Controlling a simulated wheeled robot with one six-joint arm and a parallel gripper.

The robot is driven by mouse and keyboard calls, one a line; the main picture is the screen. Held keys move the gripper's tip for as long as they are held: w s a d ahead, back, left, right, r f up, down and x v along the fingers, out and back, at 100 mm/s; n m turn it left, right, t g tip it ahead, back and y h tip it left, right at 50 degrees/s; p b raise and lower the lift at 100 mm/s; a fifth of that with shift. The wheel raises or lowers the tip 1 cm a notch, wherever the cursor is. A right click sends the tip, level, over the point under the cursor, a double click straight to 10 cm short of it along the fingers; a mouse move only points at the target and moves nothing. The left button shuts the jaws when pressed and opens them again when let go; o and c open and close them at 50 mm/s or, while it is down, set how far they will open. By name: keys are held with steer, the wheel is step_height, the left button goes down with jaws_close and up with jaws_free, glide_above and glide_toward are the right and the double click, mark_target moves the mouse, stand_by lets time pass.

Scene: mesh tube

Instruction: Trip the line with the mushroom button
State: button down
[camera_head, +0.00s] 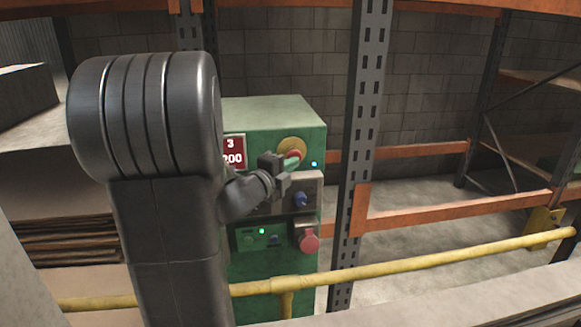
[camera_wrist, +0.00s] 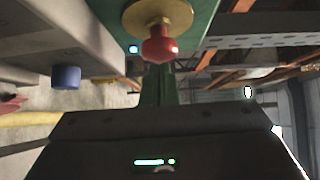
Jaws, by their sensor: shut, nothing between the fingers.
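The red mushroom button (camera_head: 294,154) sits on a round yellow plate (camera_head: 291,143) on the upper front of the green cabinet (camera_head: 270,112). In the wrist view the red button (camera_wrist: 160,46) stands out from its yellow plate (camera_wrist: 135,17) at top centre. My gripper (camera_head: 292,163) is shut and empty, with its green fingers pointing at the button. In the wrist view the fingers (camera_wrist: 157,80) end right at the button's near face and overlap it in the picture. I cannot tell whether they touch it.
A grey box with a blue knob (camera_head: 301,200) sits below the button; the knob also shows in the wrist view (camera_wrist: 66,77). A rack upright (camera_head: 362,120) stands right of the cabinet. A yellow rail (camera_head: 400,264) crosses in front.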

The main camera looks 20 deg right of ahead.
steer(key=shift+w, duration=0.1)
steer(key=shift+w+d+r+b, duration=0.15)
steer(key=shift+w+b, duration=0.2)
steer(key=shift+w, duration=0.45)
